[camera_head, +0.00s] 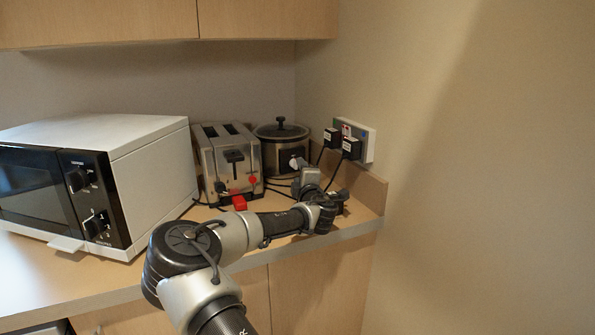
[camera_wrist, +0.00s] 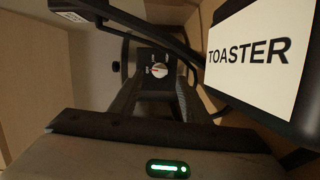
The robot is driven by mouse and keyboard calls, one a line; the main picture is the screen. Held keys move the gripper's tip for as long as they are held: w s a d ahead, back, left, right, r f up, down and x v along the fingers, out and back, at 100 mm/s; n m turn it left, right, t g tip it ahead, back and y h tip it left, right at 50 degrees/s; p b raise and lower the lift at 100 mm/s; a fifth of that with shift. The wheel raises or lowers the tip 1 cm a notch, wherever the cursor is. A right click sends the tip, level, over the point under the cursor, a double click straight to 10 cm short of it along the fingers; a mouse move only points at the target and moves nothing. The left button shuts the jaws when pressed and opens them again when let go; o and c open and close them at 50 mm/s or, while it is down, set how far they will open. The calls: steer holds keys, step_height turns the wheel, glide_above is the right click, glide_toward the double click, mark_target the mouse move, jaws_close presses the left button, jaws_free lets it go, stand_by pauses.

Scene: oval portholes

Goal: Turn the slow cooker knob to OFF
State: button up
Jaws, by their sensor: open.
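The slow cooker (camera_head: 270,152) stands in the back corner, a dark lid on top and a dark panel on its front. In the wrist view its round, pale knob (camera_wrist: 160,70) sits on a black plate with small white marks. The marks are too small to read, so I cannot tell the knob's setting. My gripper (camera_wrist: 155,92) is open and empty, facing the panel, with its dark fingers either side of the knob and apart from it. In the head view my wrist hides part of the cooker's front.
A toaster (camera_head: 231,165) stands left of the cooker, and a microwave (camera_head: 150,160) further left. Two black plugs (camera_head: 350,149) sit in the wall socket (camera_head: 368,140) at right. A plug label reading TOASTER (camera_wrist: 250,50) is close on the right in the wrist view, with black cables near my gripper.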

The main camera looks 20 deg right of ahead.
mark_target(296, 165)
steer(key=x, duration=0.5)
steer(key=shift+w, duration=0.1)
steer(key=c, duration=1)
steer(key=shift+f+b, duration=0.25)
steer(key=shift+b, duration=0.6)
steer(key=shift+c, duration=0.2)
steer(key=shift+r+n+b, duration=0.1)
steer(key=shift+n+b, duration=0.45)
steer(key=shift+n, duration=0.05)
steer(key=shift+r, duration=0.1)
